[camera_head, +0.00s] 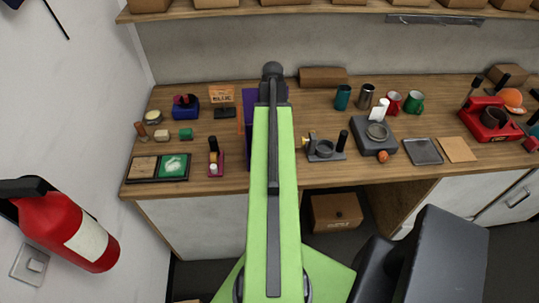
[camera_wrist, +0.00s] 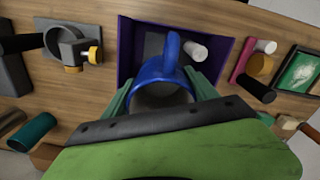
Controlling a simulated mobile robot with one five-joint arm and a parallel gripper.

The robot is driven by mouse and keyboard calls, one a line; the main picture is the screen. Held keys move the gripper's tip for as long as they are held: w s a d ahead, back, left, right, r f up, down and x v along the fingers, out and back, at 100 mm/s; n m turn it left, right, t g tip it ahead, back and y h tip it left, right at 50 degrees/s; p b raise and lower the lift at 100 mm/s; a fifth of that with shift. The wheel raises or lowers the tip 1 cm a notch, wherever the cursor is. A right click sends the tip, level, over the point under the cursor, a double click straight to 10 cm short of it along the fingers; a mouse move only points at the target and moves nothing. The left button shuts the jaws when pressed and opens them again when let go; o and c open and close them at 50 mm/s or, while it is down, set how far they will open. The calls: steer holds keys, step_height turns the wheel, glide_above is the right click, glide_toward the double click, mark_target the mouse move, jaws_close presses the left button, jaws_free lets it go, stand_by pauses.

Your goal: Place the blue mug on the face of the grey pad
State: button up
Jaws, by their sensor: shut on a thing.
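The blue mug (camera_wrist: 163,68) is held between the green fingers of my gripper (camera_wrist: 160,95) in the wrist view. Its handle points toward the top of that picture, and its open rim faces the camera. The mug is in front of a purple-walled tray (camera_wrist: 125,45); whether it touches the tray I cannot tell. In the head view my arm hides the mug and the fingers. A flat grey pad (camera_head: 424,151) lies at the right of the bench in the head view, with a darker edge. It is well away from my arm.
A tan sheet (camera_head: 457,149) lies right of the pad, and a dark grey device (camera_head: 374,138) stands left of it. Red and green mugs (camera_head: 413,102) stand behind. A white cylinder (camera_wrist: 195,50) is in the purple tray. A metal holder (camera_head: 324,147) stands right of my arm.

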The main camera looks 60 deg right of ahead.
steer(key=shift+w+d+f, duration=0.1)
steer(key=shift+f+b, duration=0.25)
steer(key=shift+b, duration=0.15)
step_height(320, 180, down, 10)
steer(key=b, duration=0.9)
steer(key=shift+r+b, duration=0.15)
steer(key=shift+b, duration=0.2)
steer(key=shift+r, duration=0.25)
steer(key=shift+f, duration=0.2)
steer(key=o, duration=1.5)
steer(key=shift+r, duration=0.1)
